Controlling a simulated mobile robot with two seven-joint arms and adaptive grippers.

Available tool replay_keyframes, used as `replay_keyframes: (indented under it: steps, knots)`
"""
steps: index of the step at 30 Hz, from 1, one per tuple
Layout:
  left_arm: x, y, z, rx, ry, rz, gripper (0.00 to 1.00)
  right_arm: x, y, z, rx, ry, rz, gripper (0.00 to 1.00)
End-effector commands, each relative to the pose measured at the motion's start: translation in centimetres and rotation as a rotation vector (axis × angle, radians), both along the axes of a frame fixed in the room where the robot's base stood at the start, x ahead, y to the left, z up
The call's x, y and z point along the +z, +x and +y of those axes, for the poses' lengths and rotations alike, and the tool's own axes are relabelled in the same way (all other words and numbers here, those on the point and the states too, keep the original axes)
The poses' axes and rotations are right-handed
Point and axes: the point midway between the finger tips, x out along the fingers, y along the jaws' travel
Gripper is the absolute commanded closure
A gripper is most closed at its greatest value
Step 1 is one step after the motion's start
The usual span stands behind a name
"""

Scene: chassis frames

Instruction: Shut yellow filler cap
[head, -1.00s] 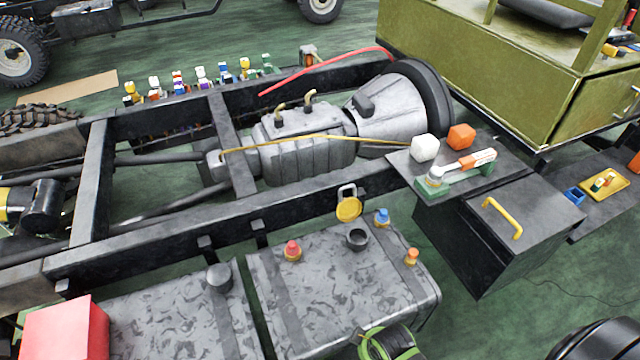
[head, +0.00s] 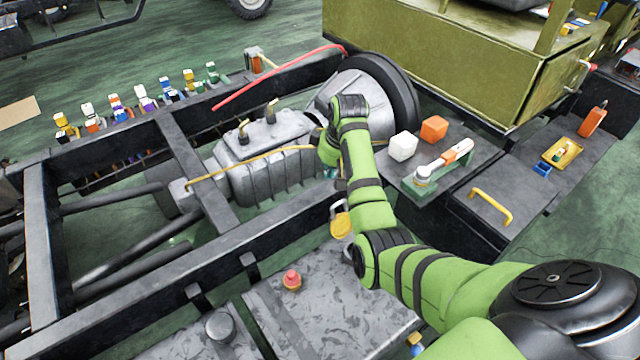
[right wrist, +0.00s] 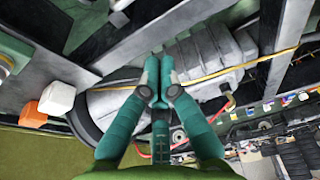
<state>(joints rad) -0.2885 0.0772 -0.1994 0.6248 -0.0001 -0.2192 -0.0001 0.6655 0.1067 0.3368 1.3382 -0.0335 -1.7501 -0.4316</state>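The yellow filler cap (head: 341,224) stands raised, tilted up from the top of the grey mottled tank (head: 320,312), with a light metal loop above it. My right forearm covers its right edge and hides most of the filler neck. My right gripper (head: 331,173) hangs beyond the cap, by the grey gearbox, mostly hidden behind my arm. In the right wrist view its teal fingers (right wrist: 158,82) are together with nothing seen between them, above the gearbox area and apart from the cap. My left gripper is not in view.
A red-topped cap (head: 292,280) sits on the tank. The black chassis rail (head: 190,275) runs behind it. A white cube (head: 403,146), an orange cube (head: 433,129) and a lever tool (head: 440,165) lie on a plate to the right. A yellow cable (head: 250,162) crosses the gearbox.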

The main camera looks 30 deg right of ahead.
Motion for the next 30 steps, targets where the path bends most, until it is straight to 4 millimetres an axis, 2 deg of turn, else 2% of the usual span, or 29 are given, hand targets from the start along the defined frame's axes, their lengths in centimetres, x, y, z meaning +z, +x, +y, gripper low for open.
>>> replay_keyframes:
  steps: [2, 5, 8, 13, 24, 26, 30]
  knots:
    - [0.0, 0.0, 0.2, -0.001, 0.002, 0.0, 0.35, 0.8, 0.5, 0.0, 0.004, 0.015, 0.0, 1.0]
    - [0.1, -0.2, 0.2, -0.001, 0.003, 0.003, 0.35, 0.6, 0.7, 0.0, 0.007, 0.02, 0.001, 1.0]
    - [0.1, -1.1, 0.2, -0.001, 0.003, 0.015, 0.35, -0.6, 1.0, 0.1, 0.008, 0.021, 0.002, 1.0]
    - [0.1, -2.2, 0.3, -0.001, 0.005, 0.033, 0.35, -3.8, 1.8, 0.2, 0.007, 0.021, 0.002, 1.0]
    - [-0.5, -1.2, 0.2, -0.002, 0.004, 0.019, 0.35, -8.9, 3.2, 0.2, 0.005, 0.019, -0.001, 1.0]
    - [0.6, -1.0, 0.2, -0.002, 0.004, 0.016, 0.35, -8.2, 2.4, 0.1, 0.005, 0.018, -0.004, 1.0]
    - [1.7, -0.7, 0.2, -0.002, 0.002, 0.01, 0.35, -8.1, 1.1, 0.1, 0.005, 0.018, -0.004, 1.0]
